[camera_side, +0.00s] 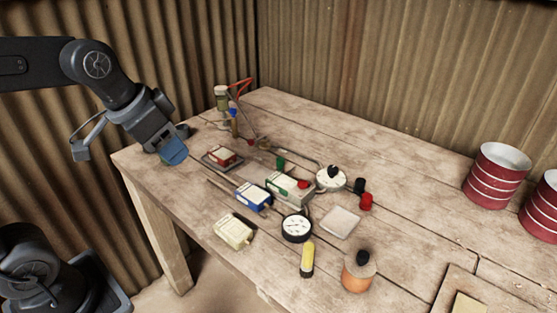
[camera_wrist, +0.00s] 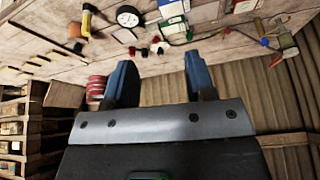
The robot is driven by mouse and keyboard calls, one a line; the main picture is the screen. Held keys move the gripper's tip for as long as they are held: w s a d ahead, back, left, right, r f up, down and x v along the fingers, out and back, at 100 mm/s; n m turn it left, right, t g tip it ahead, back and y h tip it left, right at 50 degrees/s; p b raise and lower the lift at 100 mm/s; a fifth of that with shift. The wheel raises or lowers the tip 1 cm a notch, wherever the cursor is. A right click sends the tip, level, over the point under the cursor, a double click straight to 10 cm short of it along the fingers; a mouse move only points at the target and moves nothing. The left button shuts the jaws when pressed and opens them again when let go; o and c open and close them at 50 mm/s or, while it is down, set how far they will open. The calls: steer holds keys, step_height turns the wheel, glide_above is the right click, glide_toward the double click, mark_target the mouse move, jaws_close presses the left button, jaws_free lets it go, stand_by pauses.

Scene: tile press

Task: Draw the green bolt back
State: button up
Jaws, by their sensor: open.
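A small green piece (camera_side: 281,163), which looks like the green bolt's handle, stands near the middle of the bench, just behind a white and green box (camera_side: 289,187). Its lower end is too small to make out, so I cannot tell how far the bolt is drawn. My gripper (camera_side: 175,153) is in the air at the left end of the bench, well apart from the green piece. In the wrist view its two blue fingers (camera_wrist: 160,78) are spread with nothing between them.
Around the green piece are a red box (camera_side: 221,156), a blue box (camera_side: 254,196), a white dial (camera_side: 330,179), a black-rimmed gauge (camera_side: 297,228) and a red knob (camera_side: 366,202). A post with wires (camera_side: 222,98) stands at the back left. Red tins (camera_side: 497,177) stand at right.

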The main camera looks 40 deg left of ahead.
steer(key=w+a+m+g+h, duration=0.1)
steer(key=w+a+m, duration=0.15)
steer(key=w, duration=1.25)
steer(key=m+h, duration=0.2)
steer(key=m, duration=0.3)
glide_toward(280, 159)
steer(key=shift+g, duration=0.4)
steer(key=x, duration=0.9)
steer(key=shift+w+f, duration=0.1)
steer(key=shift+w, duration=0.3)
jaws_close()
